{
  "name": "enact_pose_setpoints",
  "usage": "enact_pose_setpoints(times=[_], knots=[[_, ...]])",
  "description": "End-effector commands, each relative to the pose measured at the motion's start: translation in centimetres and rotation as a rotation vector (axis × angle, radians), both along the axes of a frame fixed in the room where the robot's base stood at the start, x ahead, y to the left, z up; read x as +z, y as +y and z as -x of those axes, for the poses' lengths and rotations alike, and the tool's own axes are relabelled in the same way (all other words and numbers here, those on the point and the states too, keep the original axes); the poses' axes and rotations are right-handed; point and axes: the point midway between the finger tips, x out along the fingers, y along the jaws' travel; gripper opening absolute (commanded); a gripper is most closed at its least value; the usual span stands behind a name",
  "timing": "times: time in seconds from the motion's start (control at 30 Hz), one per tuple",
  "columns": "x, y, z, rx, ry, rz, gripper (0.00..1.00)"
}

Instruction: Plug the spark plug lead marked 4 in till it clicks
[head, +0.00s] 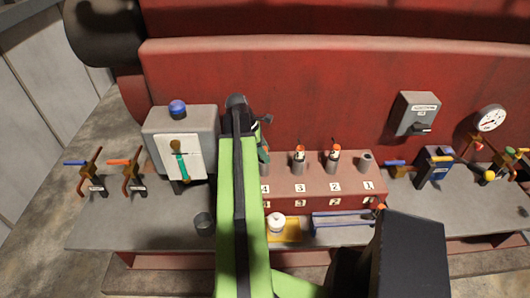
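A red block (320,184) on the bench carries a row of grey posts, with number labels 4, 3, 2 and 1 from left to right. Leads with white and orange tops stand on the posts at 3 (299,153) and 2 (333,151). The post at 1 (366,161) has a bare top. The post at 4 is mostly hidden by my green arm. My gripper (263,135) shows only as a small dark part beside the arm, above the label 4. I cannot tell whether it holds the lead marked 4, and I cannot make out that lead.
A grey box with a blue lamp (177,108) and a green lever stands left of my arm. A dark cup (204,224), a white round knob (276,222) on a yellow tray and a blue-railed tray (342,220) lie in front.

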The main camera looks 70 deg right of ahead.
Motion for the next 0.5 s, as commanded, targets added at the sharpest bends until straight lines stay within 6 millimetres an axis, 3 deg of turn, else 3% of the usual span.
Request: enact_pose_setpoints(times=[0.13,0.5], knots=[[0.01,0.0,0.0,0.0,0.0,0.0,0.63],[0.94,0.08,-0.29,0.001,0.0,0.001,0.63]])
